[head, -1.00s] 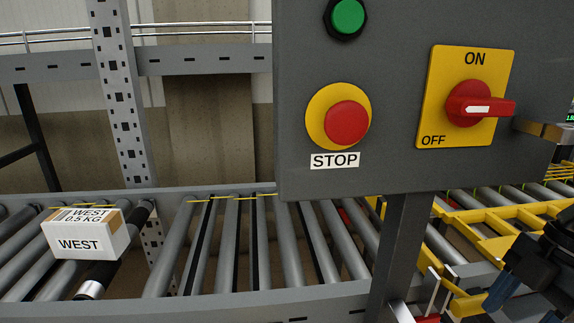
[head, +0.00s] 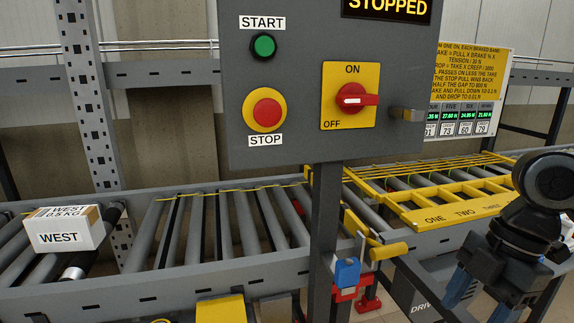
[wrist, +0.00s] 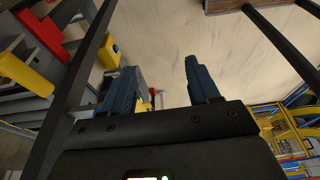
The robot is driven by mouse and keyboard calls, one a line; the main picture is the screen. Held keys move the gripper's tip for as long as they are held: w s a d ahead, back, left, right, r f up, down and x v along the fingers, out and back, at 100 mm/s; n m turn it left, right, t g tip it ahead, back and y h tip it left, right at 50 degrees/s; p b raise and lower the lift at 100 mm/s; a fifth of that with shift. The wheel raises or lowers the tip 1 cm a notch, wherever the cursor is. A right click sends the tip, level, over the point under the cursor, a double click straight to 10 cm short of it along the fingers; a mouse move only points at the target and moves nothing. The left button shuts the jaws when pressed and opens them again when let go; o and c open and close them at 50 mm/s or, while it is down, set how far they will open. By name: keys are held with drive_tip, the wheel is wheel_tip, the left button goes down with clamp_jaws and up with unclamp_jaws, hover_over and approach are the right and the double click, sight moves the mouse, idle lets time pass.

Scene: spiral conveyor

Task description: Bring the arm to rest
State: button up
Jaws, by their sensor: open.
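My gripper (wrist: 160,88) is open in the wrist view, with its two blue fingers apart and nothing seen between them. It points toward a pale floor. In the head view my black arm hangs at the right edge, and my gripper (head: 474,305) points down with its blue fingers partly cut off by the lower edge. It is right of the control box's post and in front of the conveyor, apart from the controls.
A grey control box (head: 240,80) carries a START button (head: 263,46), a STOP button (head: 264,110), a red rotary switch (head: 352,97) and a STOPPED display (head: 388,7). A WEST carton (head: 62,234) sits on the left rollers. Yellow frames (head: 450,215) lie behind my gripper.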

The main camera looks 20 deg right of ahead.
drive_tip(key=w+a+r+m+t+y, duration=0.3)
drive_tip(key=w+a+t, duration=0.1)
drive_tip(key=a, duration=0.4)
drive_tip(key=w+a+r+m+t+y, duration=0.25)
drive_tip(key=a+t, duration=0.25)
drive_tip(key=a, duration=0.4)
drive_tip(key=w+a+r+m+t+y, duration=0.3)
drive_tip(key=w+a+r+m+t, duration=0.15)
drive_tip(key=a, duration=0.35)
drive_tip(key=s+d+f+m+t+h, duration=0.3)
drive_tip(key=s+f+m+h, duration=0.8)
drive_tip(key=s+f, duration=0.45)
drive_tip(key=s+d+n, duration=0.1)
drive_tip(key=s+d, duration=0.2)
drive_tip(key=s, duration=0.4)
drive_tip(key=s+d+f+n+g, duration=0.1)
drive_tip(key=s+d, duration=0.2)
drive_tip(key=s, duration=0.5)
drive_tip(key=s+d+n, duration=0.1)
drive_tip(key=s+d, duration=0.2)
drive_tip(key=s, duration=0.4)
drive_tip(key=shift+s+f+g+h, duration=0.15)
drive_tip(key=shift+f+g+h, duration=0.05)
drive_tip(key=shift+g+h, duration=0.15)
